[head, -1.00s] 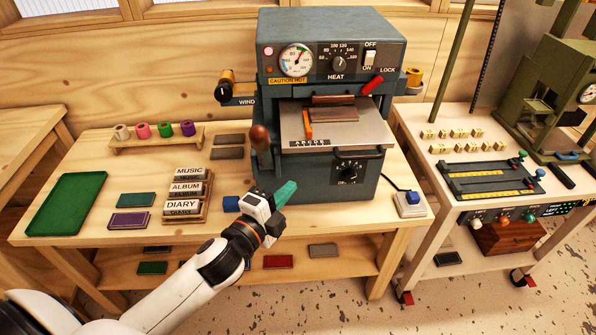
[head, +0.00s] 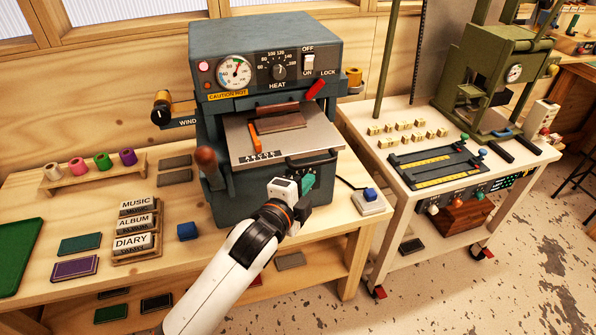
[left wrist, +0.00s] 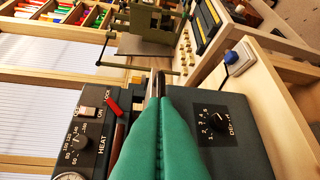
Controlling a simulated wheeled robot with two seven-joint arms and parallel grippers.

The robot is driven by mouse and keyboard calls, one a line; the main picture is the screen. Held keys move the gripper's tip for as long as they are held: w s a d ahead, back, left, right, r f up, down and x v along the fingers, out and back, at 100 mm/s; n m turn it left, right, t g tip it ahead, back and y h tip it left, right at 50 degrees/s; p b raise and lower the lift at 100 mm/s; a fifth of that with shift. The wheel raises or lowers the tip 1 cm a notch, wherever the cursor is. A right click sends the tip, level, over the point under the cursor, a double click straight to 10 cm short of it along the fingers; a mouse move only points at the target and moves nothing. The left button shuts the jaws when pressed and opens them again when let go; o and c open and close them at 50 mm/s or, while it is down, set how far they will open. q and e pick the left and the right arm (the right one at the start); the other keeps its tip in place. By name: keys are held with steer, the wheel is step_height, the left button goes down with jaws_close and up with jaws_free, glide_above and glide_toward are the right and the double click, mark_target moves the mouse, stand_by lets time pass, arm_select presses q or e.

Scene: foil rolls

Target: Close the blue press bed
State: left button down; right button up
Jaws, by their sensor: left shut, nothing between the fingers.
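The blue press (head: 275,70) stands on the wooden bench, its dial panel facing me. Its grey bed plate (head: 300,137) sticks out at the front, with a brown piece (head: 276,121) and an orange strip (head: 255,134) on it. A dark handle (head: 314,161) is at the bed's front edge. My left gripper (head: 308,182) is shut and empty, just below and in front of that handle. In the left wrist view, its green fingers (left wrist: 160,110) are together, with a dark bar just beyond their tips; contact is unclear. My right gripper is not in view.
A brown-knobbed lever (head: 206,158) rises at the press's left front. A blue button box (head: 369,198) sits on the bench at the right. Title blocks (head: 134,225) and a blue cube (head: 187,231) lie left of my arm.

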arm_select(q)
steer(key=shift+w+a+f, duration=0.1)
steer(key=shift+w+a, duration=0.15)
steer(key=shift+w, duration=0.35)
steer(key=shift+w+a+f, duration=0.1)
steer(key=shift+w+a, duration=0.15)
steer(key=shift+w, duration=0.35)
steer(key=shift+w+a+f+p, duration=0.2)
steer(key=shift+w+a+p, duration=0.1)
steer(key=shift+w, duration=0.15)
steer(key=shift+d, duration=0.1)
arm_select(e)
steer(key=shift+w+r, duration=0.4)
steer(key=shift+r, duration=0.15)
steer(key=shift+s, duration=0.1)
